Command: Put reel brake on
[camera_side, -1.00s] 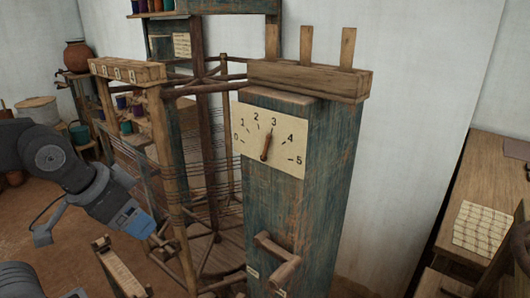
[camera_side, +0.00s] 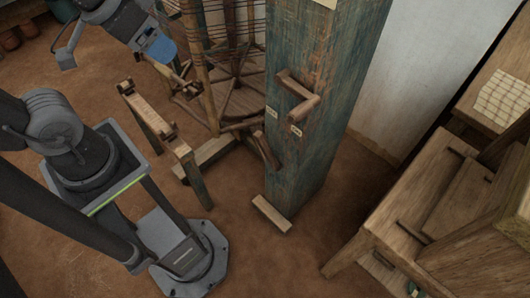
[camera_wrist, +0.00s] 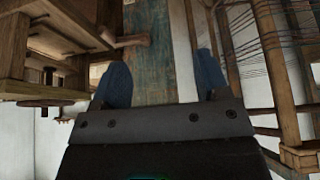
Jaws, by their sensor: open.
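A wooden crank-shaped lever (camera_side: 298,95), which looks like the reel brake, sticks out from the worn teal post (camera_side: 318,140) in the side view. Two small pale labels (camera_side: 297,131) sit below it; their writing is too small to read. The reel (camera_side: 238,75) with its wooden bars and threads stands behind, left of the post. My gripper (camera_side: 165,50) is left of the post, in front of the reel and apart from the lever. In the wrist view my gripper (camera_wrist: 162,78) is open, its blue fingers apart with teal wood beyond, nothing held.
A low narrow wooden stand (camera_side: 165,130) is between my arm and the post. Another wooden piece (camera_side: 265,150) and a small block (camera_side: 271,213) are low at the post. A wooden bench (camera_side: 420,215) is at the right. Floor shows between post and bench.

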